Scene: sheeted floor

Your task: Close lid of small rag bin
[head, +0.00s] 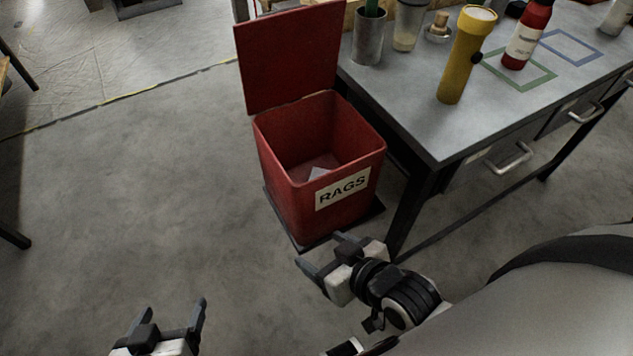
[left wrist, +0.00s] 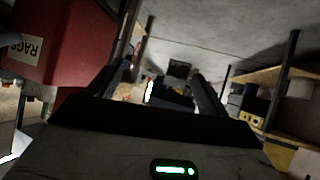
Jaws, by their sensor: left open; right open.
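The red rag bin (head: 350,205) stands on the floor beside the table, with a white RAGS label on its front. Its red lid (head: 290,55) is open, standing upright at the back edge. A pale scrap lies inside the bin. My right gripper (head: 322,255) is open and empty, just in front of and below the bin's front in the head view. My left gripper (head: 172,318) is open and empty over the floor at the lower left. In the left wrist view, the left gripper's fingers (left wrist: 162,82) are apart, and the red bin (left wrist: 60,45) shows at upper left.
A grey table (head: 420,120) with drawers stands right of the bin, its leg close to the bin's side. On it are a yellow flashlight (head: 465,58), a red bottle (head: 527,38) and a metal cup (head: 368,38). The floor left of the bin is clear.

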